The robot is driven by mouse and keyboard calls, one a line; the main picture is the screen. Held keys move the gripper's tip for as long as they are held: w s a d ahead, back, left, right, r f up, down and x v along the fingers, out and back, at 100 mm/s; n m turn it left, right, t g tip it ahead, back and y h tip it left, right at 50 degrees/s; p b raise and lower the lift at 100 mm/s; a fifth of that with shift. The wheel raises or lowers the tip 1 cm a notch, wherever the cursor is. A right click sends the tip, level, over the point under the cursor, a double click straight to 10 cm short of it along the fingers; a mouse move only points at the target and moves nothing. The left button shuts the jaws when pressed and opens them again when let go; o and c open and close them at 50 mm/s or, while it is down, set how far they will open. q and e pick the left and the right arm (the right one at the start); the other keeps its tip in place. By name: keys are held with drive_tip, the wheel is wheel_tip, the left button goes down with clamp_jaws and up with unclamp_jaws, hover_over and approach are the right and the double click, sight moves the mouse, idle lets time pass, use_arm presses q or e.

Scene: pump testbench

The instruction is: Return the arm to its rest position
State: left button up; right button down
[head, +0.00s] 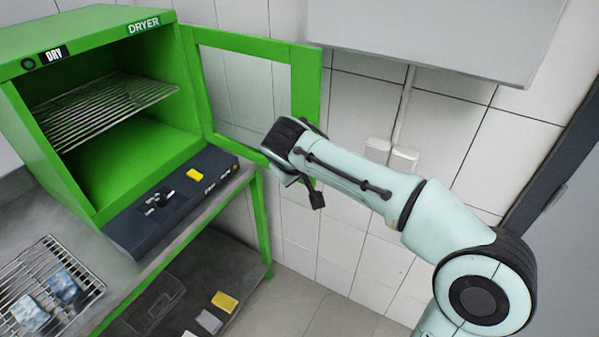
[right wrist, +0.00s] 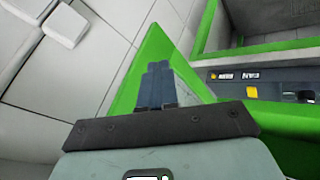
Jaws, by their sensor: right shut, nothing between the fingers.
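My right arm (head: 350,180) comes in from the lower right and reaches toward the open door of the green dryer. Its wrist end overlaps the lower part of the door frame in the head view; I cannot tell whether they touch. In the right wrist view my right gripper (right wrist: 158,72) has its two dark fingers together with nothing between them. The green door frame (right wrist: 150,50) shows behind the fingers. My left gripper is not in view.
The green dryer (head: 80,35) stands open, its wire shelf (head: 105,105) empty. Its door (head: 307,85) juts out beside my right arm. A dark control panel (head: 165,205) is below. A wire rack (head: 45,280) with two bluish blocks is at lower left. A grey box (head: 440,35) hangs above.

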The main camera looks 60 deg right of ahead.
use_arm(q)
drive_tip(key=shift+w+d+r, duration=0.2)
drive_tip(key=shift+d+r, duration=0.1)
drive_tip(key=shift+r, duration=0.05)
use_arm(e)
drive_tip(key=s+d+v, duration=0.1)
drive_tip(key=v, duration=0.6)
drive_tip(key=shift+r, duration=0.15)
